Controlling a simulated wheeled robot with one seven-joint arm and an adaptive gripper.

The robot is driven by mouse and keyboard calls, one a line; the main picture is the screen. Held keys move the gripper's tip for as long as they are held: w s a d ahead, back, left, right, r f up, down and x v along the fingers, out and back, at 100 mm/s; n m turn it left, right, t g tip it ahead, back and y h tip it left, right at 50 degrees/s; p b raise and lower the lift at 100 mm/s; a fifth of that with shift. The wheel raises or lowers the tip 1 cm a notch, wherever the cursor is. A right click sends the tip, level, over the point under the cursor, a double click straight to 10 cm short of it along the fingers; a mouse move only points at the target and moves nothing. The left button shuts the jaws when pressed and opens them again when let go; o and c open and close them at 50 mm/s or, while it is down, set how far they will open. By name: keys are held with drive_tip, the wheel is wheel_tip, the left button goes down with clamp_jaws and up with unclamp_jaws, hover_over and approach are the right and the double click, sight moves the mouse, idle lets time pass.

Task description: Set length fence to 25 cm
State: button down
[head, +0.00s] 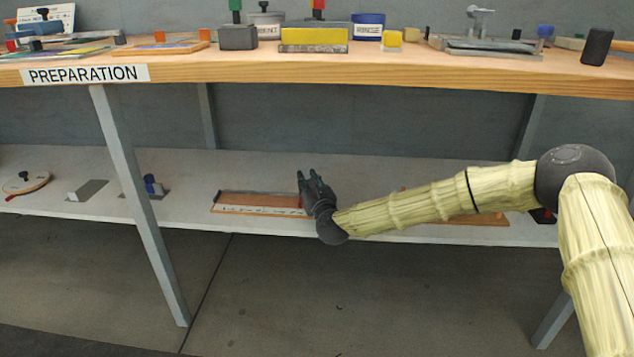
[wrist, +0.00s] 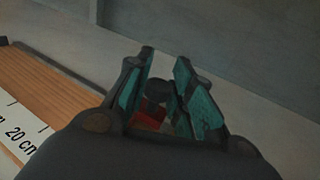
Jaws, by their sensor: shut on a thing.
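The length fence board (head: 232,201) is a wooden strip with a white printed scale, lying on the lower shelf. In the wrist view its wooden board (wrist: 50,80) runs along the left, and the white scale (wrist: 22,137) shows a "20 cm" mark. My gripper (head: 308,178) is over the right part of the board. In the wrist view my gripper (wrist: 162,80) has its teal pads around a dark knob (wrist: 157,92) on a red piece (wrist: 149,117), and it is shut on the knob. The fingers and palm hide the scale beside the red piece.
The workbench top (head: 330,68), labelled PREPARATION, overhangs the lower shelf (head: 120,212). A table leg (head: 138,205) stands left of the board. A blue-knobbed device (head: 152,187) and a round wooden disc (head: 25,183) are farther left. Bare shelf lies behind the board.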

drive_tip(key=shift+d+f, duration=0.1)
drive_tip(key=shift+d, duration=0.05)
drive_tip(key=c, duration=1.3)
unclamp_jaws()
drive_tip(key=shift+d, duration=0.25)
drive_tip(key=shift+a, duration=0.1)
drive_tip(key=shift+a, duration=0.1)
drive_tip(key=v, duration=1.2)
